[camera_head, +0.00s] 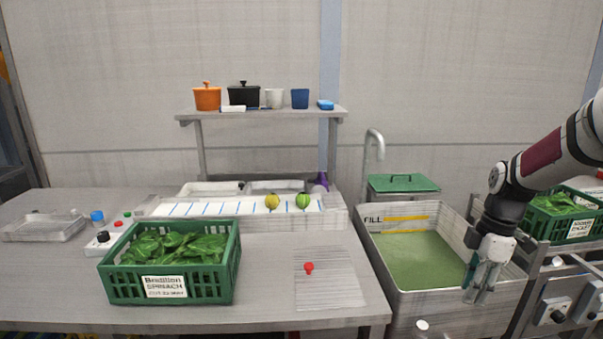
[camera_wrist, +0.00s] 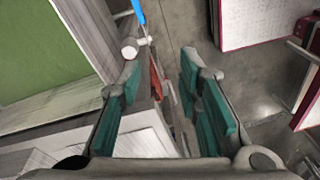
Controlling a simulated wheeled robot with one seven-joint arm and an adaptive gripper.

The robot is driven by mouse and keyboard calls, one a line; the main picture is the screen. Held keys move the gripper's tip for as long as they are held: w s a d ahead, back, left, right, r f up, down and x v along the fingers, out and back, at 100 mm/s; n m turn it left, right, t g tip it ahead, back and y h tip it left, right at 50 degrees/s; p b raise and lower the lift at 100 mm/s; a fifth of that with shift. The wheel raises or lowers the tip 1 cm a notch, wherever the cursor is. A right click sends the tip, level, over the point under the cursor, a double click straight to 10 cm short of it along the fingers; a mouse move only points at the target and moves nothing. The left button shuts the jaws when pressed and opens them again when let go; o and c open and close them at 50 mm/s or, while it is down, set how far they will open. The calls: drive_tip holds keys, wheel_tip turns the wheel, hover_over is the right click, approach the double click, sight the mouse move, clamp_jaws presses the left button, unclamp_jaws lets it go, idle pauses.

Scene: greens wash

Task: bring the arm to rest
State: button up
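My gripper (camera_head: 481,287) hangs pointing down at the right of the head view, in front of the right wall of the sink (camera_head: 394,293). In the wrist view its two green-padded fingers (camera_wrist: 164,95) stand apart with nothing between them. Beneath them show the sink's outer edge and the grey floor (camera_wrist: 262,105). My arm comes in from the right edge of the head view and bends down at the wrist. The sink holds green water (camera_head: 415,258).
A green crate of spinach (camera_head: 118,288) stands on the left counter (camera_head: 263,307). A second crate (camera_head: 558,228) stands behind my arm at right. A faucet (camera_head: 374,143) rises behind the sink, near a green lid (camera_head: 403,184). A control box (camera_head: 555,311) sits low at right.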

drive_tip(key=s+a+r+m+t+h+p, duration=0.25)
drive_tip(key=s+a+r+m, duration=0.75)
drive_tip(key=s+a+r, duration=0.65)
drive_tip(key=s+a+r+m+t, duration=0.1)
drive_tip(key=s+m, duration=0.3)
drive_tip(key=s, duration=0.6)
drive_tip(key=shift+s+a+m+t+y+p, duration=0.15)
drive_tip(key=shift+a+m+t+y+p, duration=0.25)
drive_tip(key=shift+a+t, duration=0.25)
drive_tip(key=shift+d+r, duration=0.15)
drive_tip(key=shift+d, duration=0.05)
